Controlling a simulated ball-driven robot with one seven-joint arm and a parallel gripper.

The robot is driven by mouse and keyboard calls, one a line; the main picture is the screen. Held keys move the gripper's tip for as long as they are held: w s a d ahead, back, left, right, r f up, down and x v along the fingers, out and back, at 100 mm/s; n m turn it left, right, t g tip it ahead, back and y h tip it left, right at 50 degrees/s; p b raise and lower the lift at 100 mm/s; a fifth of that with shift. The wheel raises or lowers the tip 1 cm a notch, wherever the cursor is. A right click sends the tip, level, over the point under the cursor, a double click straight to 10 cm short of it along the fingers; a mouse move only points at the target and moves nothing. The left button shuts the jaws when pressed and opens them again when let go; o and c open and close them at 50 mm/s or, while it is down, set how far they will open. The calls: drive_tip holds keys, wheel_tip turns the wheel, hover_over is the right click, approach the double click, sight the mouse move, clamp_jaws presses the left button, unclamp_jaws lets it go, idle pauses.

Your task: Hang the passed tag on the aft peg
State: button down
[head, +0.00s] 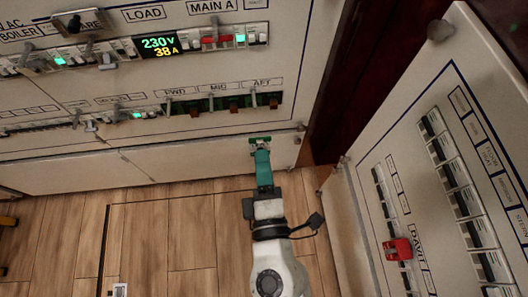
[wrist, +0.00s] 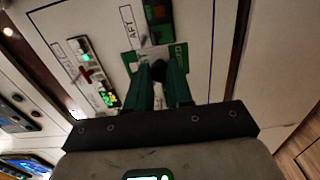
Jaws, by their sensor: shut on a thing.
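My gripper (head: 262,150) has green fingers and is shut on the passed tag (head: 260,140), a small green and white plate. In the head view the tag is in front of the lower part of the panel, below the AFT label (head: 262,83). In the wrist view the tag (wrist: 180,55) shows beyond the fingertips (wrist: 158,75), its lettering too small to read surely. The AFT label (wrist: 129,22) is just past it. A dark green slot with a brownish piece, seemingly the aft peg (wrist: 158,12), lies beyond the tag. The tag appears apart from it.
The FWD (head: 175,92) and MID (head: 217,88) positions are to the left in the same row. A lit meter (head: 159,46) is above. A second panel with a red DAVIT piece (head: 397,249) stands at the right.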

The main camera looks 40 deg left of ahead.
drive_tip(key=shift+x, duration=2.95)
drive_tip(key=shift+x, duration=1.2)
drive_tip(key=c, duration=0.9)
unclamp_jaws()
drive_tip(key=shift+b+v, duration=0.75)
drive_tip(key=shift+v, duration=4.65)
